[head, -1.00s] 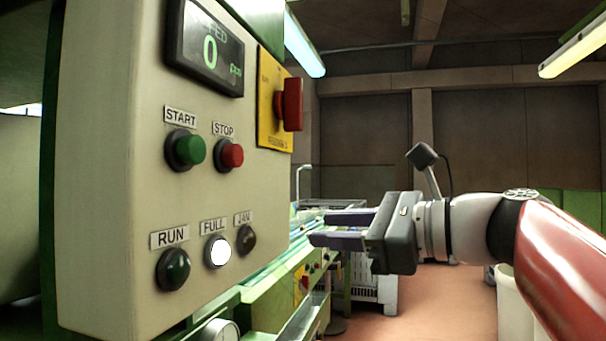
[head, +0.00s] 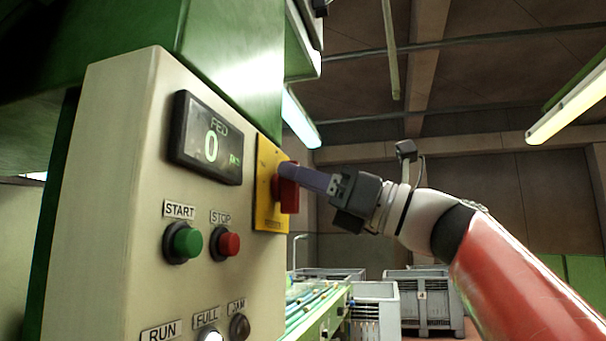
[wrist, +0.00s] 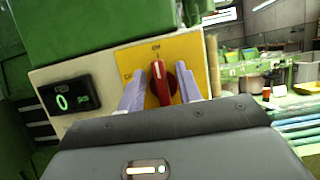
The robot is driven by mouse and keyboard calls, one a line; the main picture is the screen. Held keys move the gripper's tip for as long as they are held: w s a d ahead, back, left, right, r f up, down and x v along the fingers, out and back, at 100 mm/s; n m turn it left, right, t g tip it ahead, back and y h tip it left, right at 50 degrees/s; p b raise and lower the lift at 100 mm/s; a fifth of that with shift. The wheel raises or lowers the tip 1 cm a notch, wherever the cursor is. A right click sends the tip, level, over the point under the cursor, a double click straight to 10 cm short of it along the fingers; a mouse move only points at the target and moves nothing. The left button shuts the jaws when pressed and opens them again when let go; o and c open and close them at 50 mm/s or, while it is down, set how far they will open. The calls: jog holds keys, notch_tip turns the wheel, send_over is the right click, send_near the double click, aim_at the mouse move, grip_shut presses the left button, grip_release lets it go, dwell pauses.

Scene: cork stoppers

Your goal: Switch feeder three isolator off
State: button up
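The isolator is a red rotary handle (head: 290,198) on a yellow plate (head: 266,208) at the right side of the cream control panel. In the wrist view the red handle (wrist: 162,88) stands roughly upright on its yellow plate (wrist: 193,52), with small markings above and to the left. My gripper (wrist: 159,69) is open, with one pale purple finger on each side of the handle and small gaps visible. In the head view my gripper (head: 284,171) reaches in from the right; its near finger covers part of the handle and hides the far finger.
The panel has a display (head: 208,138) reading 0, a green START button (head: 187,243) and a red STOP button (head: 229,244) left of the plate. Lamps sit below. A green housing (head: 232,60) rises above. Grey crates (head: 420,300) stand behind, low down.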

jog(key=shift+a, duration=0.1)
grip_shut()
jog(key=shift+n, duration=0.3)
jog(key=n+g, duration=0.2)
jog(key=n, duration=0.1)
jog(key=n+g+p, duration=0.1)
jog(key=n+g, duration=0.1)
jog(key=n, duration=0.2)
jog(key=n+g+p, duration=0.1)
jog(key=n, duration=0.3)
jog(key=shift+s+a+f+g, duration=0.1)
jog(key=shift+s+f+g, duration=0.1)
jog(key=shift+s+g, duration=0.15)
jog(key=n+g, duration=0.1)
jog(key=n, duration=0.1)
jog(key=n+g+h, duration=0.1)
jog(key=n, duration=0.2)
jog(key=shift+f, duration=0.2)
jog(key=n, duration=0.2)
jog(key=n+h, duration=0.1)
jog(key=n, duration=0.1)
jog(key=shift+s+f+n+g+h, duration=0.2)
jog(key=shift+n+g+h, duration=0.1)
jog(key=shift+n, duration=0.7)
